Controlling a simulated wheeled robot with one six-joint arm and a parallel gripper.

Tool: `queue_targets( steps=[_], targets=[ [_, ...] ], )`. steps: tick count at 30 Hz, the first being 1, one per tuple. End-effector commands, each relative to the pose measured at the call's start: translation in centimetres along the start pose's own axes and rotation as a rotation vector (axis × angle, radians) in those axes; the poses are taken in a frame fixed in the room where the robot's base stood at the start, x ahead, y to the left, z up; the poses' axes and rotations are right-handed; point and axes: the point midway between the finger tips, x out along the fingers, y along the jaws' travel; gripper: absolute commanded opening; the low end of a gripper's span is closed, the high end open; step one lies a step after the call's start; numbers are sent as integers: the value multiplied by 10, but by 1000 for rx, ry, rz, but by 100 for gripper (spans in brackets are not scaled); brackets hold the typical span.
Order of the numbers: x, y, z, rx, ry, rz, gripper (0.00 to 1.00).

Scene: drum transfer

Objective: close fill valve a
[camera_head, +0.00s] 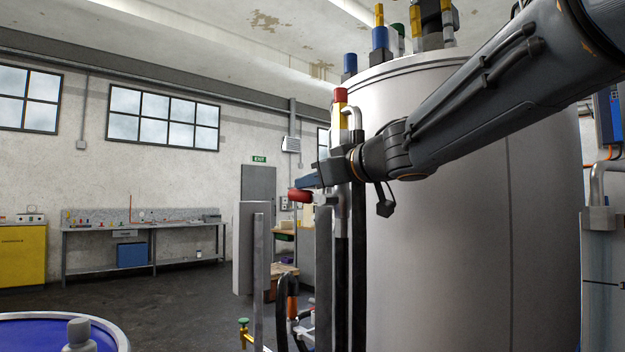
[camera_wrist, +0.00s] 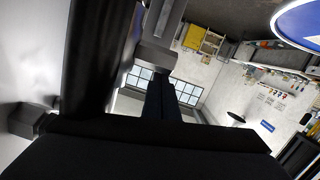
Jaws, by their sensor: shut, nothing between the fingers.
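My gripper (camera_head: 304,183) is in the middle of the head view, at the end of my arm reaching in from the upper right. It is shut and empty. A red handle (camera_head: 300,195) shows just below the fingertips, close to them; I cannot tell whether they touch. I cannot tell for sure that this is fill valve a, and no label is readable. In the wrist view my dark gripper (camera_wrist: 165,95) fills the centre and hides what is at its tip. A small valve with a green knob (camera_head: 243,321) is low in the head view.
A large grey tank (camera_head: 450,230) stands right behind my arm. Vertical pipes, one with a red and yellow top (camera_head: 341,97), run beside it. A grey panel on a post (camera_head: 250,248) stands left of my gripper. A blue drum (camera_head: 50,335) is at the lower left. Open floor lies beyond.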

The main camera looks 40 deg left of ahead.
Motion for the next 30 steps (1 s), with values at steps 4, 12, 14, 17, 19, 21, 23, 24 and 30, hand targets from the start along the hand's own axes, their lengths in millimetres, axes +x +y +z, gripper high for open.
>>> queue_targets(
  steps=[4, 12, 14, 17, 19, 21, 23, 24, 30],
  targets=[
    [1, 0, -1, 1, -20, -3, 0],
    [3, 0, 4, -1, -56, -10, 0],
    [3, 0, 5, -1, -63, -11, 0],
    [4, 0, 7, -2, -77, -13, 0],
    [4, -1, 9, -2, -87, -15, 0],
    [5, -1, 10, -2, -97, -17, 0],
    [5, -1, 11, -3, -105, -18, 0],
    [5, -1, 12, -3, -110, -19, 0],
    [6, -1, 16, -2, -134, -24, 0]
  ],
)
